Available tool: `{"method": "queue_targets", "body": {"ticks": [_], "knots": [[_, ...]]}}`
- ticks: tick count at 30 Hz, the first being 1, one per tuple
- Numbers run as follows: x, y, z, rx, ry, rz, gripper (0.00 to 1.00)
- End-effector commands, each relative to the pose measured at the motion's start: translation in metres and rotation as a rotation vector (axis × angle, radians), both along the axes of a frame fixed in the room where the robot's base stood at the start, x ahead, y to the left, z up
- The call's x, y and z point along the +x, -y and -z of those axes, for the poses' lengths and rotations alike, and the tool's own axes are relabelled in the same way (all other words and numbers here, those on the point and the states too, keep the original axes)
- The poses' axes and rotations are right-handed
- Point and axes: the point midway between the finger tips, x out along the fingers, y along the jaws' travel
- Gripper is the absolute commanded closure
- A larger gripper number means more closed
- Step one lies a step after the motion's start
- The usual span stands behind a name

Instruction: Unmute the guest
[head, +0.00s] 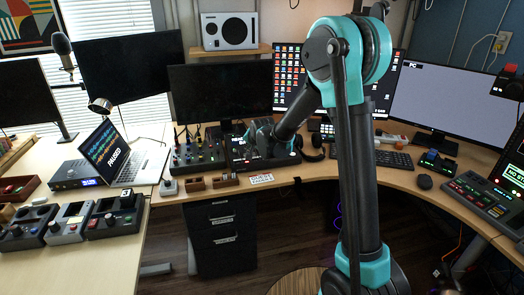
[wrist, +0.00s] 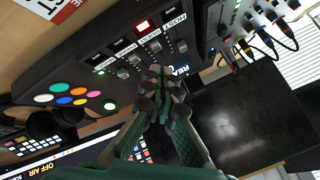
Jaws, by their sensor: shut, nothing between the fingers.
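The audio console (wrist: 75,100) fills the upper left of the wrist view, with a row of faders, labels that seem to include HOST and GUEST, and small buttons. One button (wrist: 143,27) glows red at the upper end of the row; I cannot tell for sure which label it belongs to. My gripper (wrist: 160,72) has its fingers together and empty, over or near the fader row; contact cannot be told. In the head view the console (head: 240,160) stands on the desk, partly hidden by my arm.
A mixer with cables (head: 198,148) stands left of the console. A dark monitor (head: 222,92) is behind it. A white card (head: 262,179) and small wooden blocks (head: 224,181) lie in front. A laptop (head: 115,155) reading PAUSED is at left. A keyboard (head: 385,158) lies right.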

Motion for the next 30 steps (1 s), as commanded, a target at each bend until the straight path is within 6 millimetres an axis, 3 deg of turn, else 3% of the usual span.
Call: {"method": "queue_targets", "body": {"ticks": [9,12,23,30], "knots": [[0.003,-0.008,-0.036,0.001,-0.001,0.000,1.00],[0.004,-0.009,-0.039,0.001,0.000,0.001,1.00],[0.004,-0.009,-0.035,0.000,0.000,0.000,1.00],[0.004,-0.009,-0.011,0.000,0.000,0.000,1.00]]}}
